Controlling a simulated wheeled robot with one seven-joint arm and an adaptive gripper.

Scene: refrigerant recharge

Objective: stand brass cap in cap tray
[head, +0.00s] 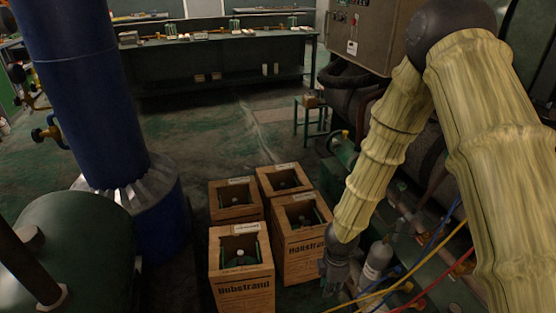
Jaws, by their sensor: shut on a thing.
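My gripper (328,278) hangs low at the end of my yellow-sleeved arm, just right of the wooden crates and left of a grey cylinder with a pale label (378,262). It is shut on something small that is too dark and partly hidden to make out. I cannot pick out the brass cap by itself. I cannot identify the cap tray for sure in this view.
Several open wooden crates (242,283) with bottles inside stand on the floor. A small green stool (310,118) holds a brown item. Hoses and pipes (440,270) run at right. A blue column (85,90) stands left. A long bench (220,45) is behind open floor.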

